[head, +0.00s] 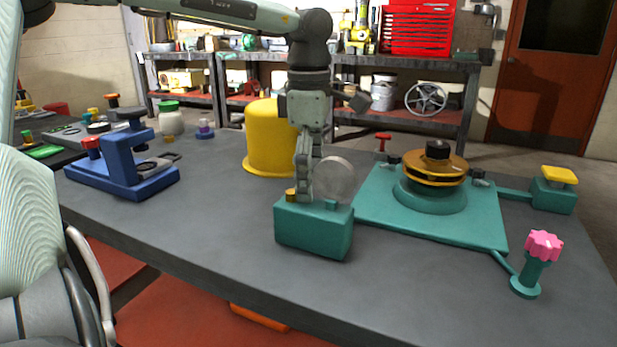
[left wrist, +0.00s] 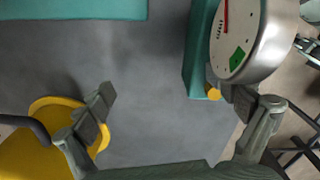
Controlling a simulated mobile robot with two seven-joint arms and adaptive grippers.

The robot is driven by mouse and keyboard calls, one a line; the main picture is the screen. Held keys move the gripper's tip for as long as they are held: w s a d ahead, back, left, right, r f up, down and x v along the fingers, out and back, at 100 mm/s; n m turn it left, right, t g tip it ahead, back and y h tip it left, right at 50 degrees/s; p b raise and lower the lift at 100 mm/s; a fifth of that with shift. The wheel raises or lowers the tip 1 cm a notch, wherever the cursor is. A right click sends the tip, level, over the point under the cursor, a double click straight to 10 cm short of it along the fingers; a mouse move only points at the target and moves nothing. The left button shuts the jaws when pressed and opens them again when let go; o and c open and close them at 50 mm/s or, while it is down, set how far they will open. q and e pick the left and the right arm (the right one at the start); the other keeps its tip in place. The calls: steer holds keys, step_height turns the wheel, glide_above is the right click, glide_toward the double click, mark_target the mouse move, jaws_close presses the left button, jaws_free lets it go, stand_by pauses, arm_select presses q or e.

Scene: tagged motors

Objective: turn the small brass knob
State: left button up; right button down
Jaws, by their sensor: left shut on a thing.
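The small brass knob (head: 291,195) sits at the left end of the teal box (head: 312,232), beside a round gauge (head: 334,180). In the left wrist view the knob (left wrist: 213,94) shows beside the right-hand finger, under the edge of the gauge (left wrist: 262,38). The other finger stands well apart to the left, with bare table between them. The contact itself is partly hidden. The gauge face shows a red needle and a green patch. My right gripper is not in view.
A yellow domed cover (head: 268,140) stands close behind the gripper. A teal plate (head: 390,220) with a brass-coloured wheel (head: 435,168) lies to the right, near a pink knob (head: 543,245). A blue fixture (head: 125,170) stands at left. The table between is clear.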

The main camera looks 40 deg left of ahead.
arm_select(q)
steer(key=shift+s+a+f, duration=0.25)
steer(key=shift+r, duration=0.1)
steer(key=shift+c, duration=0.2)
step_height(320, 180, up, 2)
steer(key=shift+r+p, duration=0.1)
steer(key=shift+p, duration=0.8)
steer(key=c, duration=0.4)
steer(key=shift+a+r, duration=0.1)
steer(key=shift+r, duration=0.35)
steer(key=c, duration=0.4)
steer(key=shift+f+n+b, duration=0.55)
steer(key=shift+n+b, duration=0.7)
steer(key=shift+n, duration=1.25)
steer(key=shift+f+n+b, duration=0.5)
steer(key=shift+n+b, duration=0.7)
steer(key=shift+n, duration=1.3)
steer(key=shift+f+n+b, duration=0.55)
steer(key=shift+n+b, duration=0.7)
steer(key=shift+n, duration=1.25)
steer(key=shift+r, duration=0.1)
steer(key=shift+c, duration=0.3)
